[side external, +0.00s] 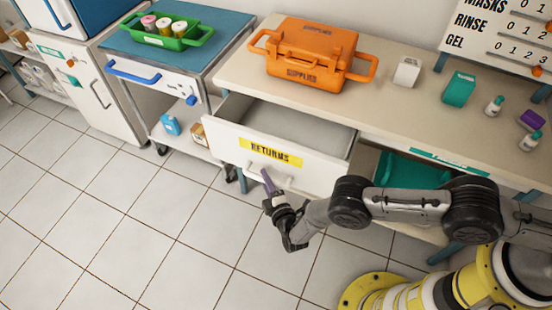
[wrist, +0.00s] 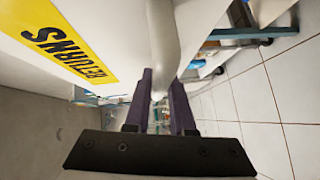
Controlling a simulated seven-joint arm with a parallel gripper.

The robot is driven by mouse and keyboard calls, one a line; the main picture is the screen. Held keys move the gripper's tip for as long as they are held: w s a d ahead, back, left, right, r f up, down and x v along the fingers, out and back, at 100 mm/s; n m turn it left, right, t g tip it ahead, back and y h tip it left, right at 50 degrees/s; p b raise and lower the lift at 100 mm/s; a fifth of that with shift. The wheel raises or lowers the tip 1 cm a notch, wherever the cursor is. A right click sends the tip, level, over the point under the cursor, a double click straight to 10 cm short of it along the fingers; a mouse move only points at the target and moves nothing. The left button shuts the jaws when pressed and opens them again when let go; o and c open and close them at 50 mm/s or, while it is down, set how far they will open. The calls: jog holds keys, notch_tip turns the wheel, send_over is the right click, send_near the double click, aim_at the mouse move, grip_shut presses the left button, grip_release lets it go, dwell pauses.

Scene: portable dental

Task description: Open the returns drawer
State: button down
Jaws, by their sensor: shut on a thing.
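The returns drawer (side external: 225,134) is pulled out from the bench in the side external view, and its inside looks empty. Its white front carries a yellow RETURNS label (side external: 270,152), which also shows in the wrist view (wrist: 68,42). A pale bar handle (wrist: 163,45) runs from the top of the wrist view down between the fingers. My gripper (side external: 268,183) is at the drawer's front, below the label. In the wrist view my gripper (wrist: 160,98) has its dark purple fingers on both sides of the handle, shut on it.
An orange supplies case (side external: 306,52) stands on the bench top, with small boxes and bottles to its right. A blue-topped cart (side external: 135,45) with a green tray stands left of the drawer. A teal bin (side external: 405,170) sits under the bench to the right. Tiled floor in front is clear.

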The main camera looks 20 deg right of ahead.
jog(key=s+a, duration=0.8)
jog(key=c, duration=0.8)
grip_release()
jog(key=shift+o, duration=0.2)
